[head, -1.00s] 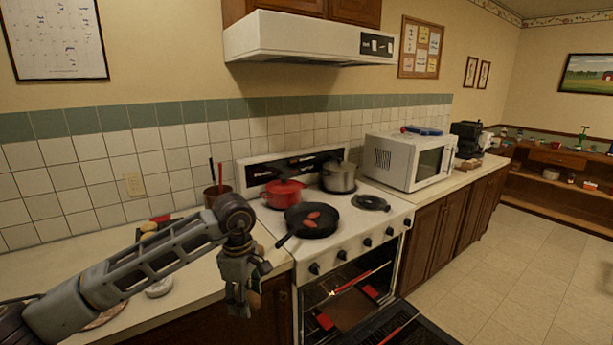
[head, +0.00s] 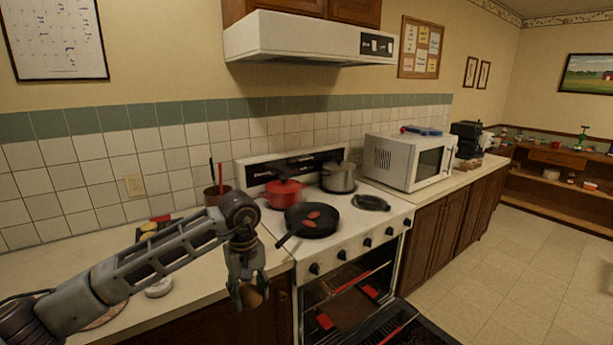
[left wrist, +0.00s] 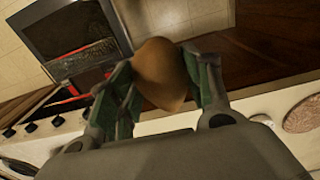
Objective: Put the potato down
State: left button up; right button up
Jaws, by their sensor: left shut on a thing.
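My left gripper (head: 250,292) hangs in front of the counter's front edge, left of the open oven. It is shut on a brown potato (head: 252,297), which shows low between the fingers in the head view. In the left wrist view the potato (left wrist: 163,72) sits between the two fingers of the left gripper (left wrist: 160,80), with nothing under it that I can see touching. My right gripper is not in view.
The white stove (head: 375,222) holds a black pan (head: 318,230) with reddish pieces, a red pot (head: 284,192) and a steel pot (head: 338,177). The oven door (head: 425,333) is open. The counter (head: 190,272) carries a utensil holder (head: 217,195) and a white round item (head: 159,288).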

aim_at(245, 291)
pick_arm(q)
jog(key=shift+w+m, duration=0.3)
jog(key=shift+m, duration=0.9)
jog(key=shift+w+a+f+m, duration=0.1)
jog(key=shift+w+f+m, duration=0.1)
jog(key=shift+m, duration=0.5)
jog(key=shift+w+a+f+m, duration=0.15)
jog(key=shift+w+m, duration=0.05)
jog(key=shift+m, duration=0.4)
jog(key=shift+w+a+f+m, duration=0.2)
jog(key=shift+f+m, duration=0.1)
jog(key=shift+m, duration=0.4)
jog(key=shift+w+a+f+m, duration=0.15)
jog(key=shift+a+f+m, duration=0.2)
jog(key=shift+f+m, duration=0.15)
jog(key=s+a+f, duration=0.3)
jog(key=a+f, duration=0.3)
jog(key=f, duration=0.3)
jog(key=shift+f+n, duration=0.2)
jog(key=shift+n, duration=0.1)
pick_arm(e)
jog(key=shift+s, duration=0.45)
